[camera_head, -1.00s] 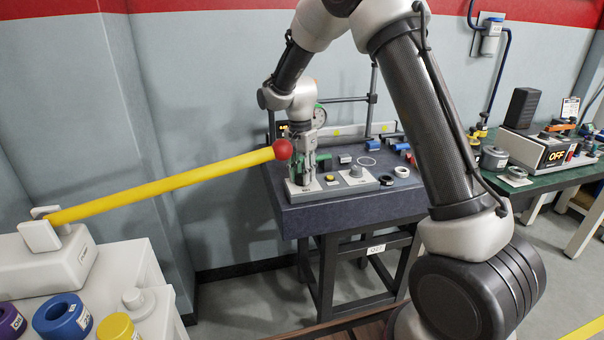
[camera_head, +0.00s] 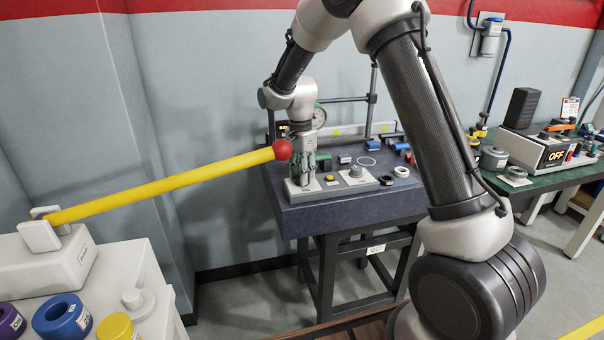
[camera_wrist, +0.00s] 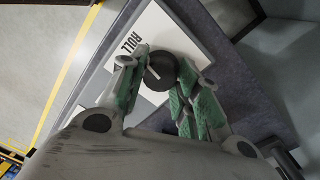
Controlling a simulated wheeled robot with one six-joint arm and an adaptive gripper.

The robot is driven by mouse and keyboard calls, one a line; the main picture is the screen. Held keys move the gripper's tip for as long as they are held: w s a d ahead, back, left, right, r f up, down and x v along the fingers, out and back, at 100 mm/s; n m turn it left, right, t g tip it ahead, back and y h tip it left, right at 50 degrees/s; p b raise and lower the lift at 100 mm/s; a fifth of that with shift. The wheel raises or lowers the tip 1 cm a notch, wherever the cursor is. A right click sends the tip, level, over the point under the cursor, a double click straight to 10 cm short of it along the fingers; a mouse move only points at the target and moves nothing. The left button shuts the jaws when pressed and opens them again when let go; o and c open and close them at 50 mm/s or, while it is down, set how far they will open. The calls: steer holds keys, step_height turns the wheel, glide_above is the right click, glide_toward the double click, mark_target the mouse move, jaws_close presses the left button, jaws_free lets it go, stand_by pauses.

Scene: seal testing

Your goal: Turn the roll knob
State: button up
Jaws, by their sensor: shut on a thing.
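The roll knob, a dark round knob (camera_wrist: 160,70) with a light pointer line, shows between the fingers in the wrist view. It sits on a white plate (camera_wrist: 150,32) marked "ROLL". My gripper (camera_wrist: 158,78) has its green-padded fingers shut on the knob, one on each side. In the head view my gripper (camera_head: 303,178) points down over the left end of the light control panel (camera_head: 345,186) on the dark bench. The fingers hide the knob there, and the red ball end of a yellow bar partly covers the gripper.
A second grey knob (camera_head: 356,170) and a yellow button (camera_head: 330,178) are on the panel to the right. Small parts and rings lie on the dark bench (camera_head: 350,209) behind.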

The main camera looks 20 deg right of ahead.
steer(key=o, duration=1)
steer(key=r, duration=1.2)
steer(key=shift+w+a, duration=0.1)
steer(key=shift+w, duration=0.2)
